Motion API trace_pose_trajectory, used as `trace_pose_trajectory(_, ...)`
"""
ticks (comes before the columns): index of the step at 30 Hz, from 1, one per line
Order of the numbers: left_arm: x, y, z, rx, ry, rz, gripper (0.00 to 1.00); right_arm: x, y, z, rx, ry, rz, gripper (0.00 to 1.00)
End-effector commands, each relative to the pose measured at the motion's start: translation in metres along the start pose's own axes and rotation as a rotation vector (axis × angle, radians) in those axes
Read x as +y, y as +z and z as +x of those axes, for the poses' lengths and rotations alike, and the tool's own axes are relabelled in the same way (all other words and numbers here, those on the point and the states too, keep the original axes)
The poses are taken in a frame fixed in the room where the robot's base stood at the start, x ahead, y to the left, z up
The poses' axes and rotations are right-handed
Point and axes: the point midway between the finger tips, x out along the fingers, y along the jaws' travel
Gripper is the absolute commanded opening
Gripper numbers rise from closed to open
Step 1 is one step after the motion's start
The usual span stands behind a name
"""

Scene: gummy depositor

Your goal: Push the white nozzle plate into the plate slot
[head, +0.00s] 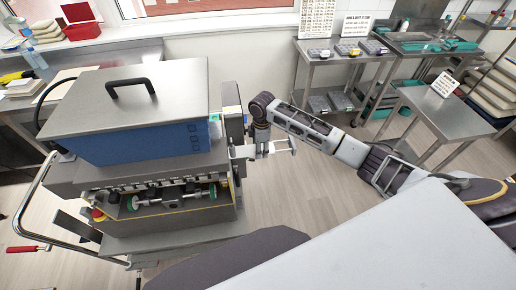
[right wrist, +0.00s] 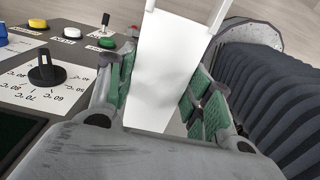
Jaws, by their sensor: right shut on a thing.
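The white nozzle plate (right wrist: 165,70) lies between the green-padded fingers of my right gripper (right wrist: 160,96) in the right wrist view. The gripper is shut on it, and the plate extends away from the fingers, with small prongs at its far end. In the head view my right gripper (head: 264,148) is beside the right side of the depositor (head: 140,150), and the plate shows only as thin pale edges there. I cannot make out the plate slot clearly or tell whether the plate touches it. My left gripper is not in the head view.
The depositor has a blue hopper with a steel lid (head: 130,95). A control panel with a black dial (right wrist: 46,72) and coloured buttons is left of my gripper in the wrist view. Steel tables (head: 345,55) stand at the back right. Open floor (head: 290,195) lies below my right arm.

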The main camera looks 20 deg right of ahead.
Motion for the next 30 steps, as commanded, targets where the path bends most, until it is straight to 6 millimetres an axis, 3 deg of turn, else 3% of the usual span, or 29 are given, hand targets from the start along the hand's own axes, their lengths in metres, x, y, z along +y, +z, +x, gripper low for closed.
trace_pose_trajectory(30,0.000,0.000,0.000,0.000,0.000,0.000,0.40,-0.001,0.032,0.000,-0.003,-0.003,0.000,0.08)
